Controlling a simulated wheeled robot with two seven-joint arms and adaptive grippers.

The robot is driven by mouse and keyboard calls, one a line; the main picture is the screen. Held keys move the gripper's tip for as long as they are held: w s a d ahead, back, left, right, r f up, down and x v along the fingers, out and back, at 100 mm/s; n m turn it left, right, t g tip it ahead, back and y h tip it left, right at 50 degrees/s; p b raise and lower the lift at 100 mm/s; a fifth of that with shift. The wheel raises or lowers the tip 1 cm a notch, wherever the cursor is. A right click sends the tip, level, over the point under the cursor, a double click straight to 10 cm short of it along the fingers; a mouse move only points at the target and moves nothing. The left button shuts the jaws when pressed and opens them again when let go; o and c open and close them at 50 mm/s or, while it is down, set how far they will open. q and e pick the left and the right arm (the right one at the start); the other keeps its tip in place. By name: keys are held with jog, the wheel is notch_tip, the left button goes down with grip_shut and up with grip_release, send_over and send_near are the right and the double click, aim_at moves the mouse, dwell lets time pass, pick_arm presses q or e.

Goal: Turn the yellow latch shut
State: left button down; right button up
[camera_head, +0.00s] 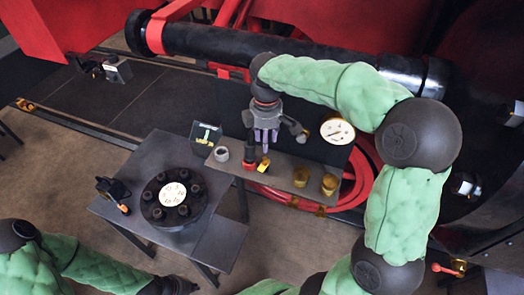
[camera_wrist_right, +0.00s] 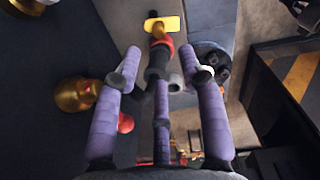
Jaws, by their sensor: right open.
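The yellow latch (camera_head: 264,163) sits on a dark fitting with a red collar on the grey shelf. In the right wrist view the latch (camera_wrist_right: 165,23) is a flat yellow handle at the top, beyond my fingertips. The fitting's dark body (camera_wrist_right: 158,58) with its red ring lies between the fingers. My right gripper (camera_head: 264,137) has purple fingers and hangs just above the fitting. In the wrist view this gripper (camera_wrist_right: 163,75) is open, its fingers spread around the dark body; contact cannot be told. My left gripper (camera_head: 178,286) is low at the bottom edge, its fingers unclear.
Brass fittings (camera_head: 301,176) and a grey ring (camera_head: 221,154) stand on the same shelf (camera_head: 280,172). A white gauge (camera_head: 337,131) is behind. A small table (camera_head: 150,150) at left carries a bolted black flange (camera_head: 173,197). Red hose (camera_head: 358,185) loops behind the shelf.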

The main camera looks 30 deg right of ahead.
aim_at(265, 158)
notch_tip(265, 158, down, 8)
jog(key=shift+w+f, duration=0.15)
jog(key=shift+f, duration=0.3)
jog(key=shift+w+f, duration=0.1)
jog(key=shift+f, duration=0.3)
jog(key=shift+c, duration=0.8)
grip_shut()
